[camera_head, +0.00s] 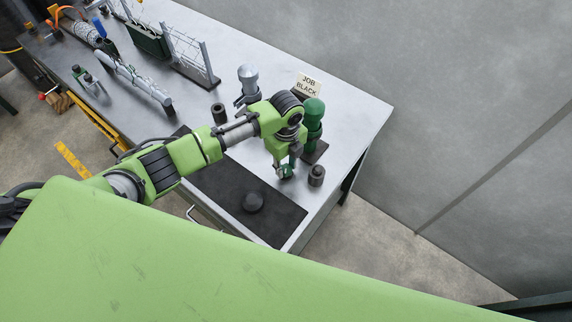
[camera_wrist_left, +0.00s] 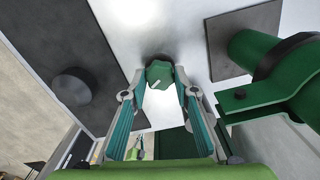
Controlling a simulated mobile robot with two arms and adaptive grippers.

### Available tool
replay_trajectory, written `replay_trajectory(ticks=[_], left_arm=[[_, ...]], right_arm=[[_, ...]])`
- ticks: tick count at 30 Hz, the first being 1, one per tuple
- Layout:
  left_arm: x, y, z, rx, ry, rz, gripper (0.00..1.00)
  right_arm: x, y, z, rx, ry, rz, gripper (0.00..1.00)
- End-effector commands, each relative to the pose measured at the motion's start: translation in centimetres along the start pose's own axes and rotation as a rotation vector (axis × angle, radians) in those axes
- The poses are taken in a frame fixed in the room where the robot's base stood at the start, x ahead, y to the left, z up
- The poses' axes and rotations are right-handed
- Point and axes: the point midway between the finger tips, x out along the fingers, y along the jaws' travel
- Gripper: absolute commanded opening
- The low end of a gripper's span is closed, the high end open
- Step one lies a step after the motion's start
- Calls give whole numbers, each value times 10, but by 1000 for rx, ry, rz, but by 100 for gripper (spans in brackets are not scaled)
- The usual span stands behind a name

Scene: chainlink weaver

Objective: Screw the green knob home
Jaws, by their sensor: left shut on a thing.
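The green knob (camera_wrist_left: 160,74) shows in the left wrist view as a lobed knob with a pale mark on its top. It stands at the far end of my left gripper (camera_wrist_left: 159,82), whose two fingers are shut on its sides. In the head view the knob (camera_head: 287,171) is a small green piece under my left gripper (camera_head: 284,168), low over the bench's right part. What lies beneath the knob is mostly hidden, so I cannot tell how deep it sits. My right gripper is not in view.
A green upright cylinder (camera_head: 314,112) on a dark plate (camera_head: 316,152) stands close beside my gripper. A dark short cylinder (camera_head: 316,177) is just right of it. A black round piece (camera_head: 253,202) lies on the dark mat (camera_head: 285,222). A "JOB BLACK" sign (camera_head: 308,84) stands behind.

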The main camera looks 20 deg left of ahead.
Motion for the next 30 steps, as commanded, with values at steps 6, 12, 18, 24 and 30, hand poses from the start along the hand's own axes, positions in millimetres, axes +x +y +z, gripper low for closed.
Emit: replay_trajectory(ticks=[6, 12, 18, 24, 30], left_arm=[[-4, -3, 2, -1, -4, -9, 6], [-4, -3, 2, -2, -4, -9, 34], [-2, -2, 1, -2, -2, -4, 34], [-15, -2, 2, -2, -3, -6, 34], [-55, -2, 2, 0, -5, -9, 34]], right_arm=[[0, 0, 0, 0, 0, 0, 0], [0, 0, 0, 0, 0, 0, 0], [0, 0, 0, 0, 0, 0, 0], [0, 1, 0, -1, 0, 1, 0], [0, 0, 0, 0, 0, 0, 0]])
